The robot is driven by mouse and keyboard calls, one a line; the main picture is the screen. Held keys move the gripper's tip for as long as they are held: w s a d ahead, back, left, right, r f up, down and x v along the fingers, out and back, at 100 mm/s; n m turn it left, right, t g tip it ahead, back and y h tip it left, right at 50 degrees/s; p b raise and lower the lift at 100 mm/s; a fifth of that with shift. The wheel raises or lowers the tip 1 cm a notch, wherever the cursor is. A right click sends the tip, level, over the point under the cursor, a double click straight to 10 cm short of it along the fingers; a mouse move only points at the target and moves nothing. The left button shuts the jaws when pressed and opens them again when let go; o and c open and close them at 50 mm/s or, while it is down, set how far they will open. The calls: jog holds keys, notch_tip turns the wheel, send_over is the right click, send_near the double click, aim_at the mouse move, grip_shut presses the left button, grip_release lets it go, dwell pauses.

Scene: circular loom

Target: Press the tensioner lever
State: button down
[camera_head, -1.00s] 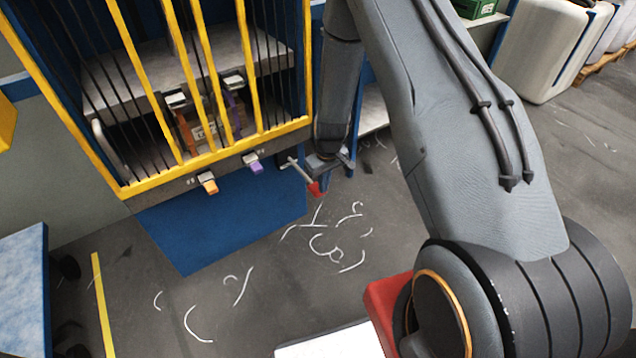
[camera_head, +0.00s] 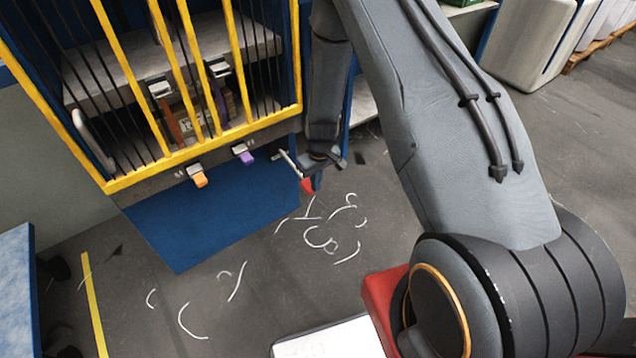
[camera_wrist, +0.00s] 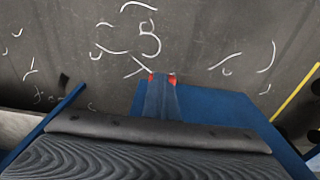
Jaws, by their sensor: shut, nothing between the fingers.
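The lever (camera_head: 293,167) is a thin pale bar with a red end, low at the right front corner of the loom. I take it for the tensioner lever. My gripper (camera_head: 318,182) is beside its red end, just to the right in the head view. In the wrist view, my shut, narrow fingers (camera_wrist: 162,84) point at the floor side. Small red patches of the lever end (camera_wrist: 173,79) show on both sides of the fingertips, which hide its middle. I cannot tell whether they touch.
The loom has a yellow barred frame (camera_head: 215,143), an orange tab (camera_head: 198,178) and a purple tab (camera_head: 243,154). A blue panel (camera_head: 205,215) lies below. White thread scraps (camera_head: 320,240) litter the open floor. A blue-topped table (camera_head: 17,285) stands at left.

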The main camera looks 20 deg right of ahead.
jog(key=s+d+r+p, duration=0.2)
jog(key=s+r, duration=0.4)
jog(key=r, duration=0.6)
dwell(0.5)
